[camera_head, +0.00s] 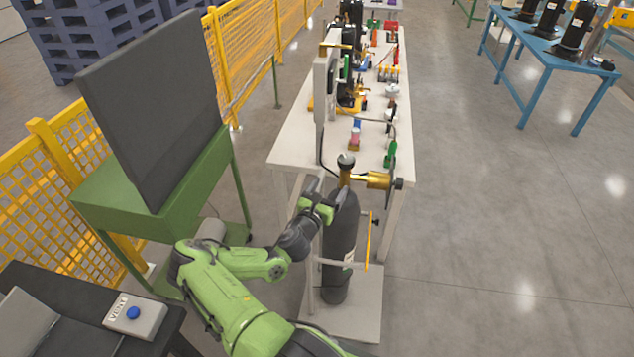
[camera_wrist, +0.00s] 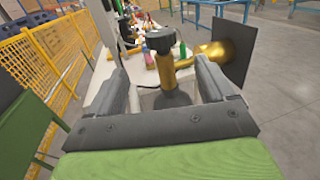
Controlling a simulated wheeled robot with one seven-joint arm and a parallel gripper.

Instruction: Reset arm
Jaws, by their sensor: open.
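My arm is green and dark grey, and it reaches from the bottom of the head view toward a black gas cylinder. My gripper (camera_wrist: 166,90) is open, with its two grey fingers apart in the wrist view. In the head view my gripper (camera_head: 322,190) is close to the top of the black cylinder (camera_head: 341,245). The cylinder stands upright on a pale base and has a brass valve (camera_head: 345,175) with a dark knob. In the wrist view the brass valve (camera_wrist: 166,68) shows between and beyond the fingers. I cannot tell whether a finger touches the cylinder.
A long white table (camera_head: 300,135) with tools and fittings extends behind the cylinder. A green stand (camera_head: 150,200) with a dark panel (camera_head: 155,105) is at left, before a yellow fence (camera_head: 45,185).

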